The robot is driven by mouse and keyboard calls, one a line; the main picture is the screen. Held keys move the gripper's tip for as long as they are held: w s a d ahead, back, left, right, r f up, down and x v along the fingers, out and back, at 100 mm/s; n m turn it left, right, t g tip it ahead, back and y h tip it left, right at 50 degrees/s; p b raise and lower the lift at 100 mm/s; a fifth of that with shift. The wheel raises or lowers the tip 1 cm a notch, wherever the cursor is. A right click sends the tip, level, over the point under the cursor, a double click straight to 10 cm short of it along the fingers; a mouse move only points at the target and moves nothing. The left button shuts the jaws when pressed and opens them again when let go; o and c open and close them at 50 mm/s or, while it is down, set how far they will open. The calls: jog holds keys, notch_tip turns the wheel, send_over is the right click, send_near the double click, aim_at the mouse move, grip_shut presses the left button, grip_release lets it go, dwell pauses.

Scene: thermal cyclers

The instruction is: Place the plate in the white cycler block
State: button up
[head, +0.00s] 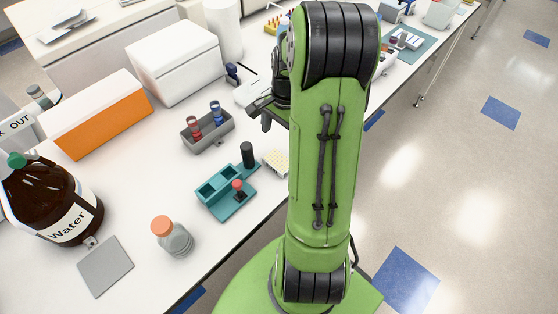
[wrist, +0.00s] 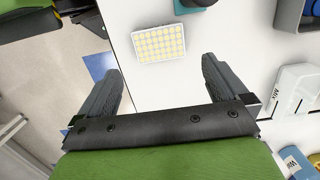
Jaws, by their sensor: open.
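The plate (wrist: 158,43) is a small white rectangle with a grid of pale yellow wells. It lies flat on the white bench and also shows in the head view (head: 276,162), close to the bench's front edge and partly beside my arm. My gripper (wrist: 162,70) is open and empty. In the wrist view the plate lies just beyond the fingertips, roughly between their lines and apart from both. In the head view my gripper (head: 263,112) is partly hidden by my green arm. I cannot clearly identify the white cycler block in either view.
A teal rack (head: 228,190) and a black cylinder (head: 247,154) stand close to the plate. A grey tube rack (head: 208,130) and a white mixer (wrist: 296,88) are nearby. A brown water bottle (head: 48,200) and an orange-capped bottle (head: 172,238) stand at left. Bare bench lies between.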

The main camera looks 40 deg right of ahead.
aim_at(279, 160)
jog(key=f, duration=0.3)
jog(key=f+b, duration=0.1)
jog(key=f, duration=0.2)
jog(key=a+f, duration=0.1)
jog(key=f, duration=0.2)
jog(key=shift+f+b, duration=0.15)
jog(key=shift+b, duration=0.2)
jog(key=shift+s, duration=0.1)
jog(key=c, duration=0.9)
jog(key=shift+o, duration=0.2)
jog(key=shift+r, duration=0.2)
